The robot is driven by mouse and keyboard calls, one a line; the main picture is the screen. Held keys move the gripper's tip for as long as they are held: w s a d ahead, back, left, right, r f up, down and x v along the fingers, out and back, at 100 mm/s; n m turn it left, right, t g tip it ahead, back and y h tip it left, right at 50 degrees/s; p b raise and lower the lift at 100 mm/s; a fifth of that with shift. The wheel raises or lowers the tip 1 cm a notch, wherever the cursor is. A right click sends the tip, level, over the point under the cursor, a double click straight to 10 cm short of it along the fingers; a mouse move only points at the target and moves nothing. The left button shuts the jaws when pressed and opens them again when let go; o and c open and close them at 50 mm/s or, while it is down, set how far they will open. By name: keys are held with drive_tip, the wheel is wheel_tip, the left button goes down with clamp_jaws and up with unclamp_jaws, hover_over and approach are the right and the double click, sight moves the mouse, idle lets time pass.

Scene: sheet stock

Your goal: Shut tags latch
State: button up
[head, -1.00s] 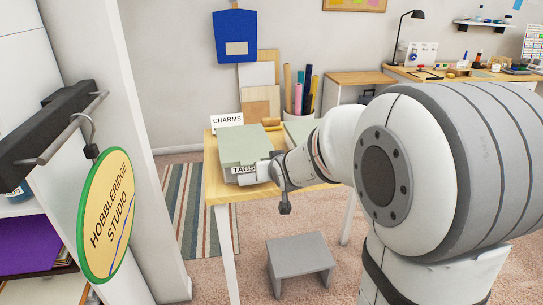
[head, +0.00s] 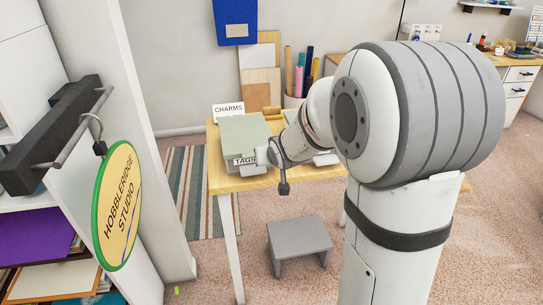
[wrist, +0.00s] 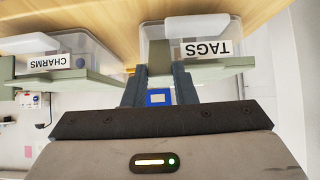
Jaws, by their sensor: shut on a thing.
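The TAGS box (wrist: 153,32) is a clear box with a green lid (head: 245,135). It stands on the wooden table in the head view, its TAGS label (head: 245,160) facing me. The wrist view is upside down and shows the TAGS label (wrist: 207,48) and the lid (wrist: 215,68). My gripper (wrist: 160,75) is at the near edge of the lid, left of the label in that view. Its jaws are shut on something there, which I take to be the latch. The latch itself is not clearly seen, hidden by the jaws.
A grey stool (head: 298,240) stands before the wooden table (head: 222,183). A rail with a round studio sign (head: 118,205) is at left. Rolls stand behind.

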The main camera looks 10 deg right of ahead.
drive_tip(key=o, duration=1)
drive_tip(key=p+v, duration=0.3)
drive_tip(key=v, duration=0.4)
drive_tip(key=shift+s+r, duration=0.2)
drive_tip(key=shift+s, duration=0.1)
